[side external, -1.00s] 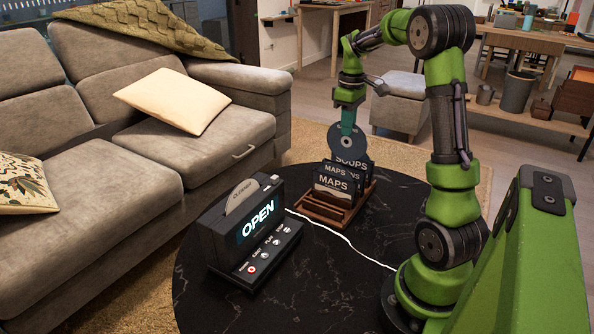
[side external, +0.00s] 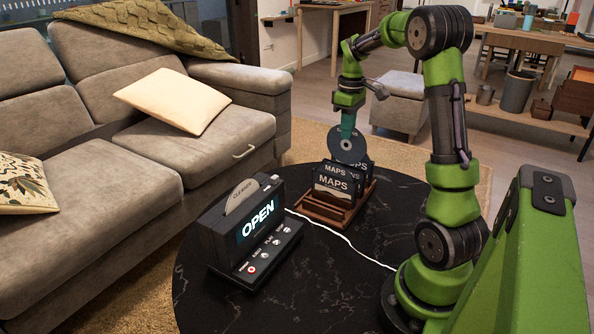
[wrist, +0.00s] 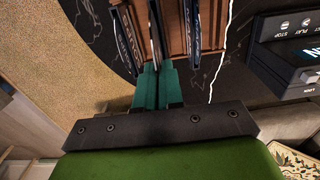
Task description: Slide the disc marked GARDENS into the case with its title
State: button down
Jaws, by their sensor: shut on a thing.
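My gripper (side external: 348,128) is shut on a dark grey disc (side external: 348,149), held upright over the cases; I cannot read its title. A wooden rack (side external: 312,211) holds several upright dark cases. The front case (side external: 336,186) reads MAPS, and another behind it also reads MAPS (side external: 334,169). Labels further back are mostly hidden. In the wrist view, the green fingers (wrist: 157,88) grip the disc (wrist: 155,32) edge-on, with cases on either side of it. The disc's lower part is hidden by cases in the side view; I cannot tell whether it is inside one.
A black player (side external: 248,240) showing OPEN stands left of the rack, with a disc marked CLEANER (side external: 241,196) upright in its top. A white cable (side external: 340,240) crosses the black round table (side external: 350,285). The table's front is clear. A grey sofa stands at left.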

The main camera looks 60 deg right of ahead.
aim_at(345, 164)
jog(key=shift+f, duration=4.3)
jog(key=c, duration=1.2)
grip_release()
notch_tip(345, 164, up, 17)
jog(key=shift+f, duration=0.1)
